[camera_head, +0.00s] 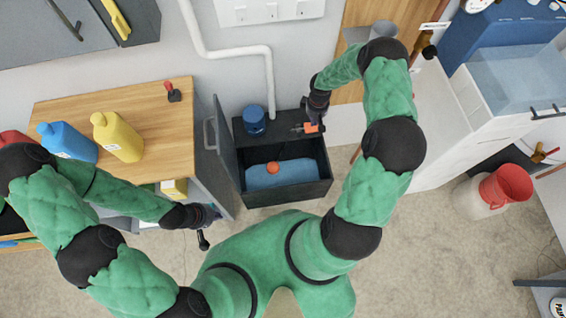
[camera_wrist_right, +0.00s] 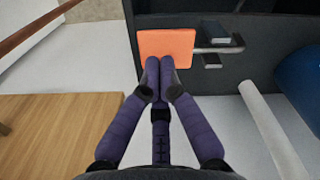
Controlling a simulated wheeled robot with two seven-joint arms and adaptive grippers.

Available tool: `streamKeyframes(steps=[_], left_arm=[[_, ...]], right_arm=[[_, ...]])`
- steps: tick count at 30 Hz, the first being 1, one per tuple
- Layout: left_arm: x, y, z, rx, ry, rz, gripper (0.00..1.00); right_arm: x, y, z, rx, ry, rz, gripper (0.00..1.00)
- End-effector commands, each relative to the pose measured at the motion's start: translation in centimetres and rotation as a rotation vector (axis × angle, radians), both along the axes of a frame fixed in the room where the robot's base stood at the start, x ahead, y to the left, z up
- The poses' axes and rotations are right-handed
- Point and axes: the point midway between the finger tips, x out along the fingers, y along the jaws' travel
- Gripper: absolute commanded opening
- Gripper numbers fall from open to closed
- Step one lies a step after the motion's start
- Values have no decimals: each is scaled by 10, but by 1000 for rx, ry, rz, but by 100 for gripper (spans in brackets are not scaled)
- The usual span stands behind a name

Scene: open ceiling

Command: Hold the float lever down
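The float lever shows as an orange paddle (camera_head: 312,128) on a thin metal rod, at the back right of an open black box (camera_head: 312,190). In the right wrist view the orange paddle (camera_wrist_right: 166,48) lies just beyond my right gripper (camera_wrist_right: 163,62). Its two fingers are together, with the tips overlapping the paddle's lower edge. I cannot tell whether they press on it. The head view shows my right gripper (camera_head: 318,104) just above the paddle. An orange ball (camera_head: 273,168) sits at the blue water (camera_head: 290,175) in the box. My left gripper (camera_head: 208,214) is by the cabinet front, its fingers unclear.
A blue cylinder (camera_head: 254,120) stands on the box's back part. A grey door panel (camera_head: 226,140) stands upright at the box's left. A wooden-topped cabinet (camera_head: 150,100) carries yellow (camera_head: 118,137) and blue (camera_head: 68,142) bottles. A red bucket (camera_head: 507,184) stands at the right.

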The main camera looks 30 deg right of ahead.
Motion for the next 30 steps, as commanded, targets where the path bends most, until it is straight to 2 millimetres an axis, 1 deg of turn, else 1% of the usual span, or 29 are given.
streamKeyframes(steps=[5,30], left_arm=[[0,0,-2,0,0,0,0],[0,0,-26,0,0,0,0]], right_arm=[[0,0,-3,0,0,0,0],[0,0,-32,0,0,0,0]])
